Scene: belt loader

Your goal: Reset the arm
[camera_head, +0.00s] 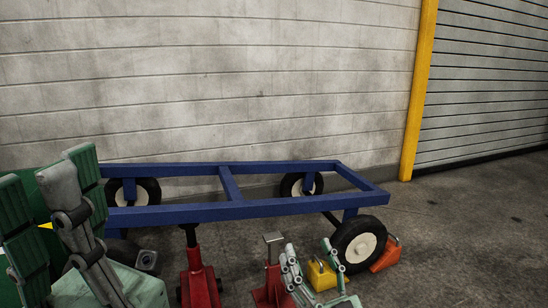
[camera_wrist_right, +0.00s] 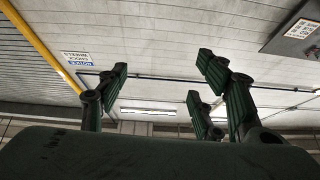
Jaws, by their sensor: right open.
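My right gripper (camera_head: 311,254) is low in the middle of the head view, its light green fingers spread apart and pointing up. No object shows between its fingers. In the right wrist view its dark green finger pads (camera_wrist_right: 160,85) stand apart with nothing held, against a pale wall and ceiling. My left gripper (camera_head: 55,185) is large and close at the lower left of the head view. Its green-padded fingers point up with a gap between them, and part of it is cut off by the frame edge.
A blue wheeled frame (camera_head: 275,208) stands along the block wall. Red stands (camera_head: 197,282) (camera_head: 272,286), a yellow chock (camera_head: 322,274) and an orange chock (camera_head: 387,257) are near it. A yellow post (camera_head: 419,90) borders the shutter. Floor at right is clear.

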